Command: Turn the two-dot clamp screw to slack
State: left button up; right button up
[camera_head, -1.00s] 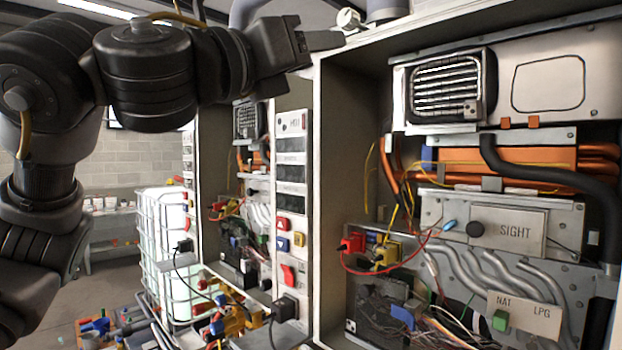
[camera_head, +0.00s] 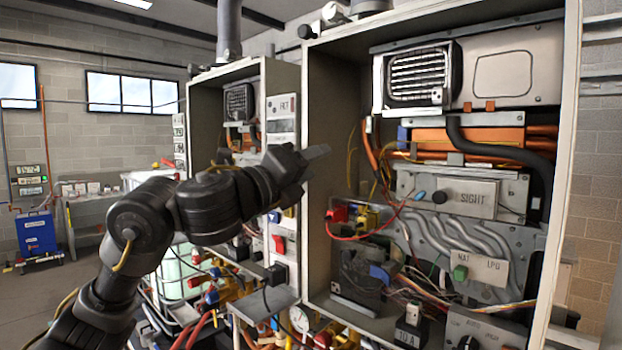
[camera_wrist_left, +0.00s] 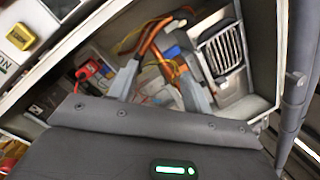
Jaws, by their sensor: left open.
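My left gripper (camera_head: 318,153) is in front of the left edge of the opened heater cabinet (camera_head: 448,35), apart from the parts inside. In the left wrist view, its two grey fingers stand apart with nothing held between them (camera_wrist_left: 160,80). I cannot make out a clamp screw marked with two dots. A small white round fitting (camera_head: 331,12) sits on top of the cabinet near the flue pipe, with a black knob (camera_head: 306,31) left of it. Any dots on them are too small to read. My right gripper is not in view.
Inside the cabinet are a SIGHT plate (camera_head: 468,198), orange pipes, a red connector (camera_head: 337,214) and loose wires. A second open heater (camera_head: 205,95) stands at left. Cables and valves crowd the space below. Open floor (camera_head: 30,295) lies far left.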

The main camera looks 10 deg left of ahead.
pick_arm(q)
jog(key=shift+w+f+n, duration=0.25)
jog(key=shift+w+f, duration=0.05)
jog(key=shift+f, duration=0.25)
jog(key=shift+w+f+n, duration=0.25)
jog(key=shift+w+f, duration=0.05)
jog(key=shift+f, duration=0.25)
